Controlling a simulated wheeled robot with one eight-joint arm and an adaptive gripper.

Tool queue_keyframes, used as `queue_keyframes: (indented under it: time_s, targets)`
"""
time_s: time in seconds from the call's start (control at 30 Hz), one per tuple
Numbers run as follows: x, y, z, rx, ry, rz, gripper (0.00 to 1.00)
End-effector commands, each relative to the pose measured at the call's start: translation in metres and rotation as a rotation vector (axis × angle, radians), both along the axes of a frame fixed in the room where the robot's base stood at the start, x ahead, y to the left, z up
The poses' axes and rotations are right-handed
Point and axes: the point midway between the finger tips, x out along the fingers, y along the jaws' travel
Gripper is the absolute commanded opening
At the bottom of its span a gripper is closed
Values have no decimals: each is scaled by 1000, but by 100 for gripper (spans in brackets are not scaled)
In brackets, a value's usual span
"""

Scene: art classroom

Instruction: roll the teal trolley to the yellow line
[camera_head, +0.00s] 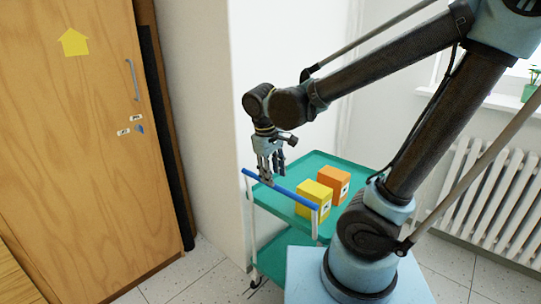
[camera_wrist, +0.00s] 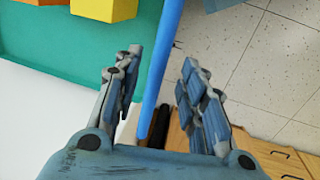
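The teal trolley (camera_head: 262,207) stands against the white wall, with a teal top tray and a lower teal shelf. Its blue handle bar (camera_head: 285,191) runs along the near side on white posts. My gripper (camera_head: 268,179) is at the left end of this bar, pointing down. In the wrist view the blue bar (camera_wrist: 163,70) passes between the two open fingers of my gripper (camera_wrist: 160,95), with a gap on the right side and a narrower one on the left. The yellow line is not in view.
A yellow box (camera_head: 313,200) and an orange box (camera_head: 334,183) stand on the top tray. A wooden door (camera_head: 80,130) is at left, a white radiator (camera_head: 490,200) at right. Speckled floor tiles (camera_head: 195,270) are clear between door and trolley.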

Motion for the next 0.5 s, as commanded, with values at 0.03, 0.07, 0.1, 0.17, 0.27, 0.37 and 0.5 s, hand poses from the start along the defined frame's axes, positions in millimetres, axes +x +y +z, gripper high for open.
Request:
queue_keyframes:
  time_s: [0.03, 0.07, 0.1, 0.17, 0.27, 0.37, 0.5]
  targets:
    - [-2, 0, 7, 0, 0, 2, 38]
    - [-2, 1, 11, 0, 0, 2, 38]
    - [-3, 2, 16, 0, 0, 2, 38]
    - [-4, 3, 25, 0, 0, 2, 38]
    - [-6, 4, 39, 0, 0, 1, 38]
    - [-8, 6, 52, 0, 0, 1, 38]
    - [-11, 8, 65, 0, 2, 2, 38]
